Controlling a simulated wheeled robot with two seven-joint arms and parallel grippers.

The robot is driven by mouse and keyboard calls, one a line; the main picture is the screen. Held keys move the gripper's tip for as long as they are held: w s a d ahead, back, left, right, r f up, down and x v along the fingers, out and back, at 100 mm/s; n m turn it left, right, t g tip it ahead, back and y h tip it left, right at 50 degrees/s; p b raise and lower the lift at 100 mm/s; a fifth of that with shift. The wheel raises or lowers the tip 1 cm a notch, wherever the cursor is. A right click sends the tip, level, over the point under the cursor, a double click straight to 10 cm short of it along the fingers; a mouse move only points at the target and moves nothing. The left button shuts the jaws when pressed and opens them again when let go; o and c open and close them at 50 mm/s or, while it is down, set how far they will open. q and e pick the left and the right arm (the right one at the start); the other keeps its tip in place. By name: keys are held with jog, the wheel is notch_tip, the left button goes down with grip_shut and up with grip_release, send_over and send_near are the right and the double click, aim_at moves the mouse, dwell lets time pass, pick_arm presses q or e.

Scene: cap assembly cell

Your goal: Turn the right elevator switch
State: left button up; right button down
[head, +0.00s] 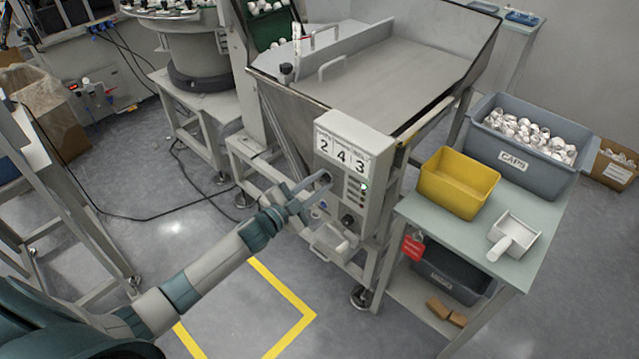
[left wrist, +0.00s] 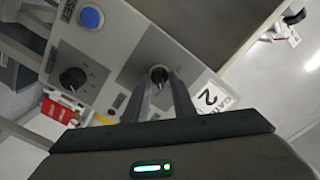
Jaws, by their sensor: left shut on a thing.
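A grey control box (head: 379,165) with a "2 4 3" plate is on the front of the hopper machine. My left gripper (head: 322,180) reaches its upper left part. In the left wrist view, the fingers (left wrist: 159,82) are shut on a dark rotary switch (left wrist: 158,73) near the "2" label, partly hidden between them. A second black rotary switch (left wrist: 72,78) is apart from the fingers; it also shows low on the box in the head view (head: 347,221). I cannot read which switch is labelled the right elevator one. My right gripper is not in view.
A blue button (left wrist: 91,18) is near the second switch. A side table (head: 528,227) at right holds a yellow bin (head: 459,183), a white scoop (head: 513,236) and a grey caps crate (head: 480,135). A red tag (head: 413,247) hangs nearby. Yellow-marked floor (head: 245,315) is clear.

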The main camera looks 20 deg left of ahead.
pick_arm(q)
jog(key=shift+f, duration=0.1)
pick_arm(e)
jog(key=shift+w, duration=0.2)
pick_arm(q)
jog(key=o, duration=1)
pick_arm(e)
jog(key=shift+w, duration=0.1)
pick_arm(q)
jog(key=shift+v, duration=0.85)
jog(key=b+v, duration=0.3)
jog(key=v, duration=1.2)
jog(key=shift+s+a, duration=0.1)
jog(key=shift+s, duration=0.25)
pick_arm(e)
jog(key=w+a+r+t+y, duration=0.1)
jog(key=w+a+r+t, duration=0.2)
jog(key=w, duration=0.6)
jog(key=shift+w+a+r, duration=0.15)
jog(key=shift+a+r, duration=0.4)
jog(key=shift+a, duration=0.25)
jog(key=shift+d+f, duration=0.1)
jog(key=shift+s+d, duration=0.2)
